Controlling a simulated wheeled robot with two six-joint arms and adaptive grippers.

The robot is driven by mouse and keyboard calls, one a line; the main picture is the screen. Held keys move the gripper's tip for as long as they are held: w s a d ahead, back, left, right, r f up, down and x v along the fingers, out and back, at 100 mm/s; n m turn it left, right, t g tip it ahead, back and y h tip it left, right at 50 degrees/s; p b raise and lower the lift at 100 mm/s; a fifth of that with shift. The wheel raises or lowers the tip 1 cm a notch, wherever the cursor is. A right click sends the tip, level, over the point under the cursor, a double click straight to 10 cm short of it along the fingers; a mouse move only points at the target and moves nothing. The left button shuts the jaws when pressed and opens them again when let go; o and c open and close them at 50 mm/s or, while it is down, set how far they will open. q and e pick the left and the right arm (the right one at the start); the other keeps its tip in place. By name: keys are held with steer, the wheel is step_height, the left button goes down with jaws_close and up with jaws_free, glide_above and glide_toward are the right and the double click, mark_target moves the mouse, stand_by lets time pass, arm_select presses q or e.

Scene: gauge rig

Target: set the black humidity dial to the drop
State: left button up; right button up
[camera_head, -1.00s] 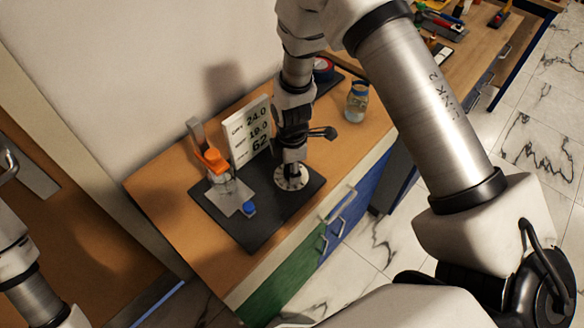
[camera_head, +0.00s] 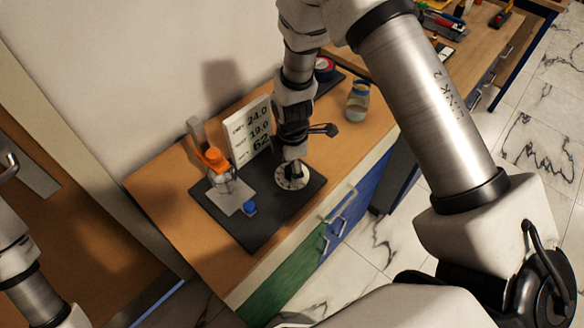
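The black humidity dial (camera_head: 295,171) sits on a round white plate with dark marks, on the black board (camera_head: 262,228). The marks and the drop are too small to read. My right gripper (camera_head: 293,153) points down just above the dial, and the dial's black knob shows below it. Its fingers are too small and dark to show whether they are open or shut. A white card (camera_head: 250,133) behind the board reads 24.0, 19.0 and 62. My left arm shows at the lower left, but its gripper is out of view.
An orange-topped bottle (camera_head: 215,160) stands on a grey plate left of the dial, with a blue knob (camera_head: 249,208) in front. A glass jar (camera_head: 357,101) and a roll of tape (camera_head: 323,68) are behind to the right. The wall is close behind the card.

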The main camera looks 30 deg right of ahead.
step_height(320, 180, up, 11)
steer(key=shift+a, duration=0.1)
stand_by(0.5)
